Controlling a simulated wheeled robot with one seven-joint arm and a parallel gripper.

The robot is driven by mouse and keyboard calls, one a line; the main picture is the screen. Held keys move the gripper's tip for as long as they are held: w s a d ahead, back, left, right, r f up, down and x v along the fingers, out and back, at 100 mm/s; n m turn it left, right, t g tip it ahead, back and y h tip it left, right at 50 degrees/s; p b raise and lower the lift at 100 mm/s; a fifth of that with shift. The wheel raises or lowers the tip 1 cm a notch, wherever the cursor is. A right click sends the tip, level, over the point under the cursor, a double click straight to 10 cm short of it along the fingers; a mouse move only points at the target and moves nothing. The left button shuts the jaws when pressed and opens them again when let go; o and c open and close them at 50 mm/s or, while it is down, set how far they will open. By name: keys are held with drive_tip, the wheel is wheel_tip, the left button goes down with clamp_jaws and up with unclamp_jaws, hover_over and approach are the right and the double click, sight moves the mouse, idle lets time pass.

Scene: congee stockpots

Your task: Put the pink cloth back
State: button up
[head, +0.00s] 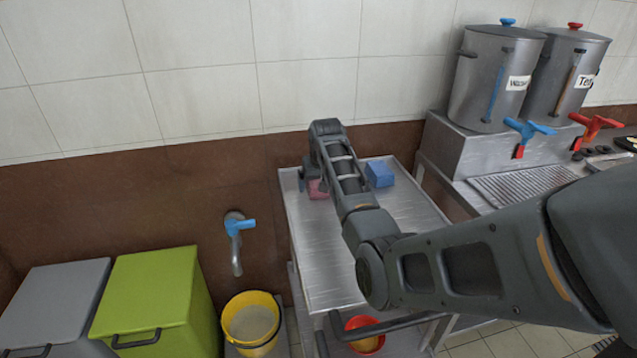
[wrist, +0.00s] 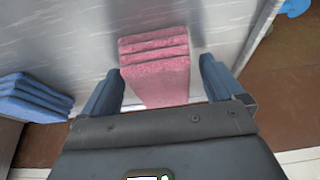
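The pink cloth (head: 318,189) is a folded stack on the metal trolley top (head: 330,265), near its far left end, partly hidden by my arm. In the wrist view the pink cloth (wrist: 158,75) shows its folded layers between my two fingers. My gripper (head: 309,178) is at the cloth, pointing down. In the wrist view my gripper (wrist: 159,67) is open, with a finger on each side of the cloth and gaps visible. I cannot tell how far the fingertips reach down beside it.
A folded blue cloth (head: 379,174) lies to the right on the same trolley; it also shows in the wrist view (wrist: 35,97). A yellow bucket (head: 251,322) and a red bucket (head: 365,335) stand low down. Two steel urns (head: 492,80) stand on the counter at right.

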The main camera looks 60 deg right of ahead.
drive_tip(key=shift+o, duration=0.3)
drive_tip(key=shift+r, duration=0.2)
drive_tip(key=v, duration=1.2)
drive_tip(key=shift+b, duration=0.3)
idle(1.0)
